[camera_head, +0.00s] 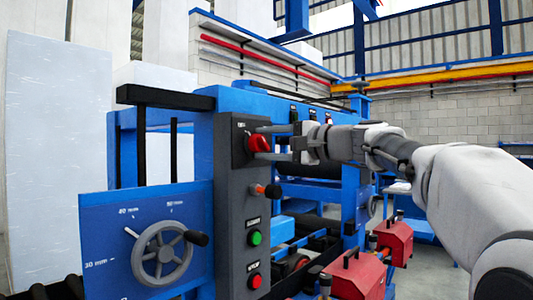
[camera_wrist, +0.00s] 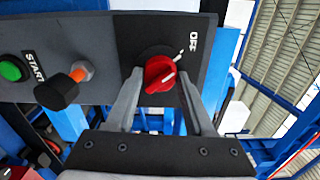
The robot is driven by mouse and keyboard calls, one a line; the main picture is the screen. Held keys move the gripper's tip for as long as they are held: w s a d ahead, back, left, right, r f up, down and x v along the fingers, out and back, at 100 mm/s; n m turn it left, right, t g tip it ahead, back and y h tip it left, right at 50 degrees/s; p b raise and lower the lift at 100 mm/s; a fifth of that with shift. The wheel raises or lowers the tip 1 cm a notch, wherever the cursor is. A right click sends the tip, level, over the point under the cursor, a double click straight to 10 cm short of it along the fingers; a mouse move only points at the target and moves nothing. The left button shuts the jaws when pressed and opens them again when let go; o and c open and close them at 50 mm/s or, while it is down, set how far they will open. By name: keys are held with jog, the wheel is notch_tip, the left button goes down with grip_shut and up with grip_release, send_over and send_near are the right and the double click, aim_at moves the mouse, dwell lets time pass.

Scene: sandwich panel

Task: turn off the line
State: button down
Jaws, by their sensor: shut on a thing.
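A red rotary knob (camera_head: 259,145) sits near the top of a dark grey control panel (camera_head: 230,215). My gripper (camera_head: 268,143) reaches in from the right at knob height. In the wrist view my gripper (camera_wrist: 160,80) has one finger on each side of the knob and is shut on it. The exact contact surfaces are partly hidden.
Below the knob are an orange lever with a black grip (camera_head: 271,190), a green button (camera_head: 255,238) and a red button (camera_head: 254,281). A grey handwheel (camera_head: 163,254) is at lower left. Red clamp-like blocks (camera_head: 357,275) stand below my arm.

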jog(key=shift+n, duration=0.5)
jog(key=shift+c, duration=1.4)
grip_release()
jog(key=shift+d, duration=0.15)
jog(key=v, duration=1.7)
jog(key=shift+s+f, duration=0.15)
jog(key=shift+s, duration=0.05)
